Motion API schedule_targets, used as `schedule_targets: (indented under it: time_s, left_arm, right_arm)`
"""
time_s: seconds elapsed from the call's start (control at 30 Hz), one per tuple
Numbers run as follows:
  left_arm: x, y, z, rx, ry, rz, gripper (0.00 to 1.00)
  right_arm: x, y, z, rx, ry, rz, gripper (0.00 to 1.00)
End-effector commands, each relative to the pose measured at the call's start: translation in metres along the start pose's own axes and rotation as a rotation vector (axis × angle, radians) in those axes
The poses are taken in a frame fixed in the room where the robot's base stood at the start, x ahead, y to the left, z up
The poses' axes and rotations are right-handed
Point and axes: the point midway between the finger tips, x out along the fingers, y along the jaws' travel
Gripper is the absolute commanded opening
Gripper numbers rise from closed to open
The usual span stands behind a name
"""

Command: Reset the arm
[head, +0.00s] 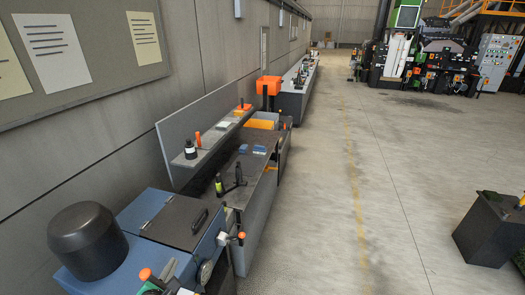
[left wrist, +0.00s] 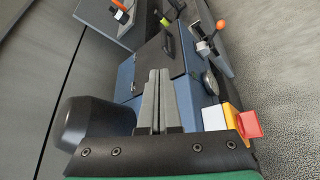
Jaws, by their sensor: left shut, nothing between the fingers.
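My left gripper (left wrist: 160,73) shows in the left wrist view with its two grey fingers together and nothing between them. It points over a blue machine (head: 150,210) with a dark lid (head: 178,222), which also shows in the wrist view (left wrist: 192,108). I cannot tell whether the fingers touch the machine. In the head view, a green and orange part at the bottom edge is cut off, and the fingers are hard to make out there. My right gripper is in neither view.
A black motor housing (head: 88,241) stands on the machine. A lever with an orange knob (head: 241,235) sticks out at its right. Beyond is a grey workbench (head: 250,192) with bottles and tools along the wall. The floor (head: 320,190) right of it is open; a dark bin (head: 488,230) stands far right.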

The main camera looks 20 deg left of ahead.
Motion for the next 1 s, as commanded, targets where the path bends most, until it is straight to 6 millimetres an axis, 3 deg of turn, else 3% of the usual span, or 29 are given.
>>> schedule_targets:
  time_s: [0.03,0.1,0.27,0.37,0.5,0.6,0.73,0.83,1.0]
  left_arm:
    - [-0.004,0.012,0.041,0.020,-0.076,0.024,0.00]
    - [-0.015,0.029,0.099,0.070,-0.184,0.062,0.00]
    - [-0.067,0.068,0.227,0.264,-0.430,0.197,0.00]
    - [-0.118,0.092,0.297,0.424,-0.565,0.328,0.00]
    - [-0.210,0.127,0.376,0.695,-0.703,0.603,0.00]
    - [-0.286,0.153,0.411,0.937,-0.715,0.886,0.00]
    - [-0.356,0.179,0.421,1.278,-0.548,1.250,0.00]
    - [-0.375,0.183,0.416,1.534,-0.348,1.427,0.00]
    - [-0.376,0.182,0.415,1.834,-0.090,1.553,0.00]
  right_arm:
    - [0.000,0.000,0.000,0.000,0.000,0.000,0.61]
    - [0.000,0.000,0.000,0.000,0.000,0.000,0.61]
    - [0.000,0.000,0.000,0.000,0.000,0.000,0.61]
    - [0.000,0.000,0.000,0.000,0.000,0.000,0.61]
    - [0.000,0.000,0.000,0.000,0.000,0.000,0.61]
    - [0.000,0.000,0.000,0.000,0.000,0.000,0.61]
    - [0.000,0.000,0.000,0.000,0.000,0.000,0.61]
    - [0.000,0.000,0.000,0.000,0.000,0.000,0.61]
    - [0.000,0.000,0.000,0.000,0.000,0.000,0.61]
